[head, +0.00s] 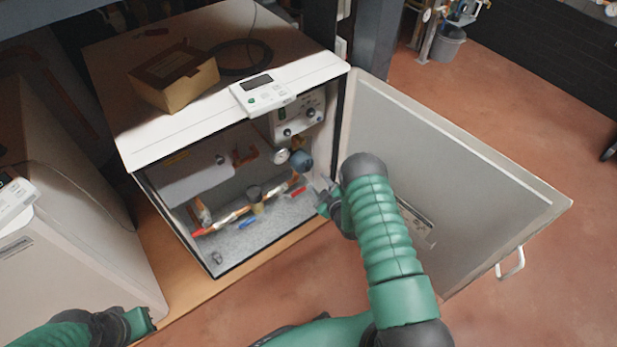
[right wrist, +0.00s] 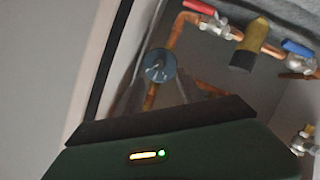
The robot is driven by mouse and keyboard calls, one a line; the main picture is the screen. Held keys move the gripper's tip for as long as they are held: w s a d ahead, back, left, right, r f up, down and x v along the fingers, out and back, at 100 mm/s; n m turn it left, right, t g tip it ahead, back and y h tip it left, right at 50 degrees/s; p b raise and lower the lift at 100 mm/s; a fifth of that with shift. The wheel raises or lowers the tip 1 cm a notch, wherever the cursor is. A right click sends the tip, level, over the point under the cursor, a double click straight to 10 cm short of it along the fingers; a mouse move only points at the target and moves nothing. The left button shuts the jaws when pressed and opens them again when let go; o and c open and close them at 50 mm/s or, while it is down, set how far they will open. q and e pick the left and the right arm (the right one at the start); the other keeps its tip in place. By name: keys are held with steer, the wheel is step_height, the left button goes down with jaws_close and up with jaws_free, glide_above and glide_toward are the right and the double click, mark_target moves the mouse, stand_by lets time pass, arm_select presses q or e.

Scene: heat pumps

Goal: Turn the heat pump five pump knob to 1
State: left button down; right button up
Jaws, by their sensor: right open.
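The heat pump cabinet (head: 215,120) stands open at the front, with pipes and valves inside. A round blue-grey pump part (head: 301,160) sits at the inner right; a similar round part (right wrist: 159,65) shows in the right wrist view, straight ahead of the fingers. I cannot read its setting or markings. My right gripper (head: 324,192) is open and empty at the cabinet's right opening, apart from the pump as far as I can see; its fingers look faint in the right wrist view (right wrist: 155,100). My left gripper (head: 143,322) is low at the left, partly seen.
The open door (head: 440,160) stands to the right of my right arm. Red-handled (right wrist: 199,6) and blue-handled (right wrist: 298,47) valves on copper pipes lie close by. A control panel (head: 262,92) and a cardboard box (head: 173,78) are on top. Another unit (head: 70,240) stands left.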

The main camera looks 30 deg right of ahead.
mark_target(309, 170)
steer(key=b+x, duration=0.3)
steer(key=x, duration=0.4)
steer(key=shift+w+d+f, duration=0.15)
steer(key=shift+f, duration=0.05)
steer(key=shift+w, duration=0.35)
jaws_close()
